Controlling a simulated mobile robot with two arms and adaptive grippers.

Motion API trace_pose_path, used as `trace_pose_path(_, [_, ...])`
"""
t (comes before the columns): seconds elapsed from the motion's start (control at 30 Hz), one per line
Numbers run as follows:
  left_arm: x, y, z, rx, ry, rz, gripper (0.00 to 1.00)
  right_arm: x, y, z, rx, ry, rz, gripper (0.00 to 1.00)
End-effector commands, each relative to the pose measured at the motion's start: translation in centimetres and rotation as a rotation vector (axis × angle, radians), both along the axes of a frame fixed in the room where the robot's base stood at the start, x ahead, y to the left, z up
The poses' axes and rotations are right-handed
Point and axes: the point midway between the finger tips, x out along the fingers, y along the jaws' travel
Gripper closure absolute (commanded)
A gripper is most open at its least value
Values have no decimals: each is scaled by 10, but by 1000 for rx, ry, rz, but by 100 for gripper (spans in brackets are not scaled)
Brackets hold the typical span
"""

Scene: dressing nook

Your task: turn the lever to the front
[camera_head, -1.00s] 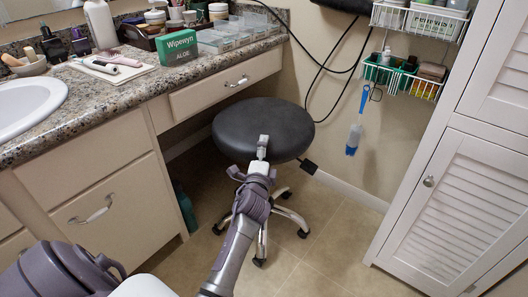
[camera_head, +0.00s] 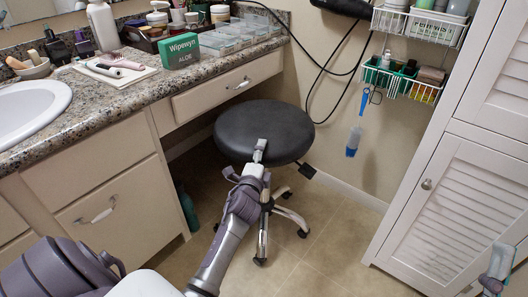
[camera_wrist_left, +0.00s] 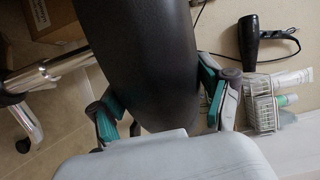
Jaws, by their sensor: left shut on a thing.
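The stool's black lever (camera_head: 308,170) sticks out to the right from under the dark round seat. The stool (camera_head: 275,122) stands in the knee space beside the counter. My left gripper (camera_head: 260,150) is at the seat's near rim, one finger on top. In the left wrist view the seat (camera_wrist_left: 150,55) lies between its two teal-padded fingers, and the gripper (camera_wrist_left: 160,102) is shut on it. The lever does not show clearly in that view. My right gripper (camera_head: 501,262) shows only partly at the lower right, apart from the stool; its opening is unclear.
The counter (camera_head: 130,95) with drawers is at left, holding a green Wipewyn box (camera_head: 179,51). A white louvered cabinet (camera_head: 455,190) stands at right. Wire baskets (camera_head: 400,80) and a blue-handled brush (camera_head: 354,140) hang on the wall. Floor between stool and cabinet is clear.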

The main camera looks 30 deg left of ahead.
Motion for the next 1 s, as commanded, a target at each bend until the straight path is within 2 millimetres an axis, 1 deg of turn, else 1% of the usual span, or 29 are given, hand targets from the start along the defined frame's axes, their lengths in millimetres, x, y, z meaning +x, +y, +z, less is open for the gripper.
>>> trace_pose_path(0.03, [-1,2,3,4,1,-12,85,8,1,-4,-20,66,-4,60])
trace_pose_path(0.1, [-2,3,3,5,2,-26,85,19,2,-17,-46,156,-9,60])
trace_pose_path(0.2, [-3,5,2,3,2,-42,85,29,3,-32,-74,257,-14,60])
trace_pose_path(0.3, [-4,6,1,1,3,-51,85,34,3,-42,-92,316,-17,60])
trace_pose_path(0.43, [-4,6,0,0,2,-55,85,36,3,-46,-99,340,-18,60])
trace_pose_path(0.67, [-4,5,0,-1,2,-54,85,36,3,-46,-99,339,-18,60])
trace_pose_path(0.7, [-4,5,0,-1,2,-54,16,36,3,-46,-99,339,-18,60])
trace_pose_path(0.8, [-4,5,0,-1,2,-54,0,36,3,-46,-98,338,-18,60])
trace_pose_path(1.0, [-4,6,0,-1,2,-53,0,36,3,-46,-98,337,-18,60])
